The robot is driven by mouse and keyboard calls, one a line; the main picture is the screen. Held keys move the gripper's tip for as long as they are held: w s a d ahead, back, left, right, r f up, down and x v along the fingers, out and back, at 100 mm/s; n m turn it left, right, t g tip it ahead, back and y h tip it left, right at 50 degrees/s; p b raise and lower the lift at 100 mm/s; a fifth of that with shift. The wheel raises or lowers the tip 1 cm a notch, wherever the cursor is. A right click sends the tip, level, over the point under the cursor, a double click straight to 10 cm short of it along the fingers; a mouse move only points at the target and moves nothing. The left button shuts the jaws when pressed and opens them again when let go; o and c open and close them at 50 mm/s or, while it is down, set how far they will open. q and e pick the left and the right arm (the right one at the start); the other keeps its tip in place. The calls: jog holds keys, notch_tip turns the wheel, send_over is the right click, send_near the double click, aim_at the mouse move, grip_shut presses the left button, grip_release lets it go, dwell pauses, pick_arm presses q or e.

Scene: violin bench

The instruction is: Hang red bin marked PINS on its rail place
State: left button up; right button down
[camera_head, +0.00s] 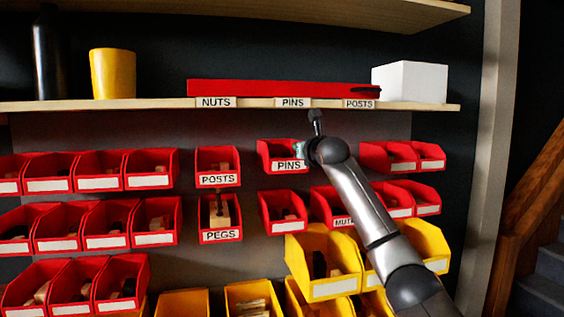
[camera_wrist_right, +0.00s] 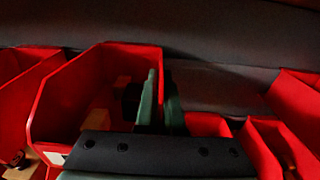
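The red bin marked PINS (camera_head: 272,150) is in the upper row of bins, below the PINS label (camera_head: 292,103) on the shelf edge. It looks level, with its label facing out. My right gripper (camera_head: 300,150) is at its right side, mostly hidden by my wrist. In the right wrist view the green fingers (camera_wrist_right: 160,105) are close together, one on each side of the right wall of a red bin (camera_wrist_right: 65,95), apparently this one. Whether its back touches the wall rail cannot be told. My left gripper is not in view.
The red POSTS bin (camera_head: 218,180) is left of it, with a gap between. A red bin (camera_head: 283,220) hangs below, and other red bins (camera_head: 388,158) are to the right. The wooden shelf (camera_head: 150,105) is above, holding a yellow cup (camera_head: 113,73) and white box (camera_head: 410,82).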

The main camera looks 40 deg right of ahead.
jog(key=shift+w+d, duration=0.1)
jog(key=shift+w, duration=0.15)
jog(key=shift+f+b, duration=0.8)
jog(key=shift+f, duration=0.2)
dwell(0.7)
jog(key=c, duration=1)
grip_release()
jog(key=shift+o, duration=0.2)
jog(key=shift+s, duration=0.2)
jog(key=shift+s+a+b, duration=0.25)
jog(key=shift+s+b, duration=0.1)
jog(key=shift+b, duration=0.15)
jog(key=b+v, duration=0.4)
jog(key=v, duration=0.7)
jog(key=shift+s, duration=0.2)
